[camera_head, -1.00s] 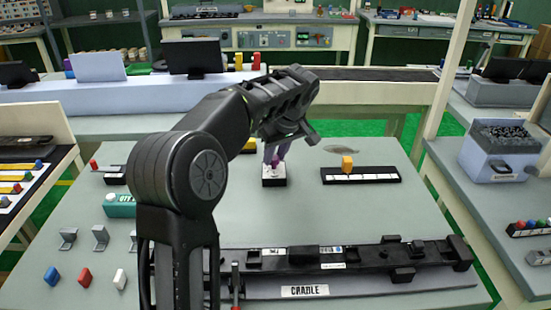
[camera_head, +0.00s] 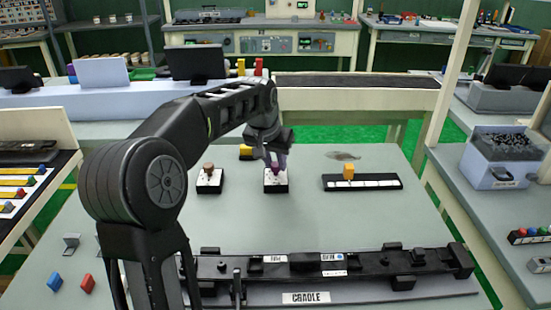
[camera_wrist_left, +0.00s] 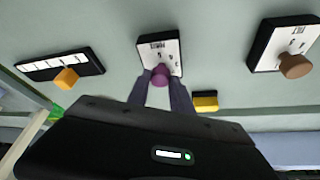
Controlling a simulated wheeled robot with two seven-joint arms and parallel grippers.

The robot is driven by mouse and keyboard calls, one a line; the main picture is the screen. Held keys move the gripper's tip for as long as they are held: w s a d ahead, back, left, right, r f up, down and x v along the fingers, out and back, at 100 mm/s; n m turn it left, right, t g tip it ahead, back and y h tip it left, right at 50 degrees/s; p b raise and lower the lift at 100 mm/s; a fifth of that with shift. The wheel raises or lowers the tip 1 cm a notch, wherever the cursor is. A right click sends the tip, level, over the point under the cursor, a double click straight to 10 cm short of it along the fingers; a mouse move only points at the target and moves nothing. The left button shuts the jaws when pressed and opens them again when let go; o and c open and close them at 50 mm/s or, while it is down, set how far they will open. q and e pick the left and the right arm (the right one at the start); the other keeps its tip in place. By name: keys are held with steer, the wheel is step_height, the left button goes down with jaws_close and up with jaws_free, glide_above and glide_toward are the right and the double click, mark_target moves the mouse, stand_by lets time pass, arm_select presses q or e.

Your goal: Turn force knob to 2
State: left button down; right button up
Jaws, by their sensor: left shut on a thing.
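A purple knob (camera_head: 276,172) stands on a small black box with a white dial face (camera_head: 275,184) near the middle of the table. My left gripper (camera_head: 275,158) is over it. In the left wrist view, the gripper's two fingers (camera_wrist_left: 162,86) are shut around the purple knob (camera_wrist_left: 160,75). The box's printed face (camera_wrist_left: 158,50) has a title and marks too small to read surely, so I cannot tell the pointer's setting. My right gripper is not in view.
A brown knob on a similar box (camera_head: 209,182) stands to the left. A yellow block (camera_head: 246,152) lies behind. The black cradle fixture (camera_head: 330,268) fills the front.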

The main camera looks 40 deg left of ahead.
arm_select(q)
steer(key=shift+m+h, duration=0.4)
steer(key=shift+m, duration=0.4)
steer(key=c, duration=1.1)
jaws_free()
steer(key=shift+c, duration=0.2)
steer(key=v, duration=0.7)
steer(key=shift+s+r, duration=0.2)
steer(key=shift+r, duration=0.15)
